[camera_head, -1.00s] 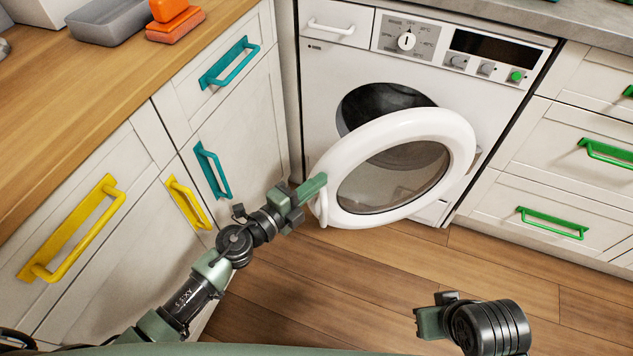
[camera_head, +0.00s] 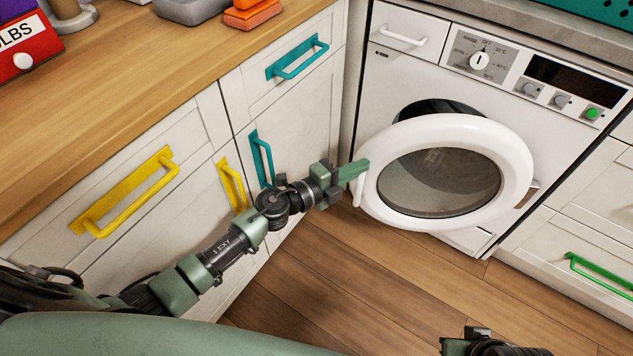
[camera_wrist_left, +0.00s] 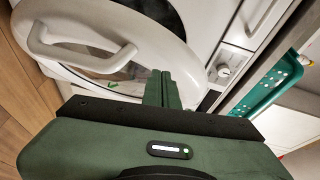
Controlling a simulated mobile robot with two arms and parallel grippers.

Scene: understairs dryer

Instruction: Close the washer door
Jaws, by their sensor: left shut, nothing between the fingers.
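The washer (camera_head: 400,70) is a white front loader under the grey counter. Its round washer door (camera_head: 515,165), a white ring with dark glass, stands partly open, with the dark drum opening showing behind its upper edge. My left gripper (camera_head: 358,170) is shut and empty at the left rim of the door, by the door handle (camera_head: 363,188); whether it touches cannot be told. In the left wrist view the shut fingers (camera_wrist_left: 161,88) lie over the door, and the pale handle (camera_wrist_left: 75,55) shows at upper left. My right arm shows at the bottom edge, its fingers not visible.
Cabinets with yellow (camera_head: 125,195) and teal (camera_head: 298,58) handles stand close on the left under a wooden counter (camera_head: 110,75). A drawer with a green handle (camera_head: 600,275) is on the right. Bare wooden floor (camera_head: 330,270) lies before the washer.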

